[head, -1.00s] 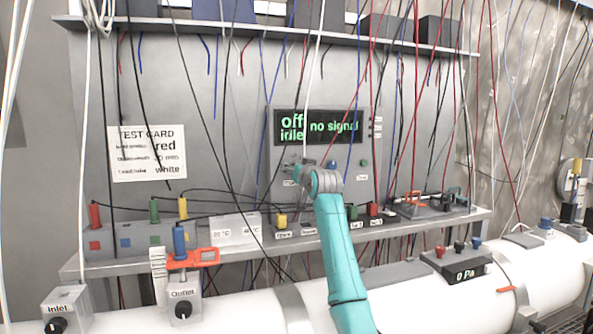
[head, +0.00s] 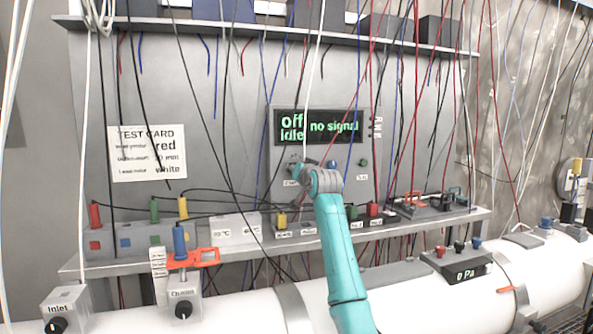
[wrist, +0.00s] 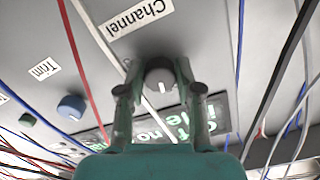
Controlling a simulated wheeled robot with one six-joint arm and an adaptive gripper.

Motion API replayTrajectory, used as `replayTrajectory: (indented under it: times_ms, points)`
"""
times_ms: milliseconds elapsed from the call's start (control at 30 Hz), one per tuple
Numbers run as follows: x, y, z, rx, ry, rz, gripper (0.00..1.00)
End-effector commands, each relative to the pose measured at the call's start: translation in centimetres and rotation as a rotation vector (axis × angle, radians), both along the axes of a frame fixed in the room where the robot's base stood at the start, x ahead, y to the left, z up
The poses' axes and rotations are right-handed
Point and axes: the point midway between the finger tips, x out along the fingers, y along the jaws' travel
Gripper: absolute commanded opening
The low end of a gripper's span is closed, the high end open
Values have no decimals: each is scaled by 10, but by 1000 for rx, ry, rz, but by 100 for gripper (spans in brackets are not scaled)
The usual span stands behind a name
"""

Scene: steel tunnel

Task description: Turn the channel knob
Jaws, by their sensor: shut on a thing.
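The grey channel knob (wrist: 159,76) with a white pointer line sits below the "Channel" label (wrist: 138,19) in the wrist view. My gripper (wrist: 158,72) has one finger on each side of the knob and is shut on it. In the head view, my gripper (head: 296,166) is at the panel below the dark display (head: 317,128) and hides the knob. The display shows green text, "off", "idle" and "no signal".
A blue knob (wrist: 71,107) labelled "Trim" and a green button (wrist: 27,119) are beside the channel knob. Many loose cables hang around my arm. A shelf (head: 400,228) with coloured plugs and a white pipe (head: 250,312) lie below.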

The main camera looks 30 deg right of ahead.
Motion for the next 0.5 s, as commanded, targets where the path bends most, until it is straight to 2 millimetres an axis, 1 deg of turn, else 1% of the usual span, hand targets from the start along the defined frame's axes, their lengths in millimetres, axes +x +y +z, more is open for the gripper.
replayTrajectory:
  times_ms: [300,500]
  points:
    - [0,0,0,240,-69,0,0]
    - [0,0,0,365,-105,0,0]
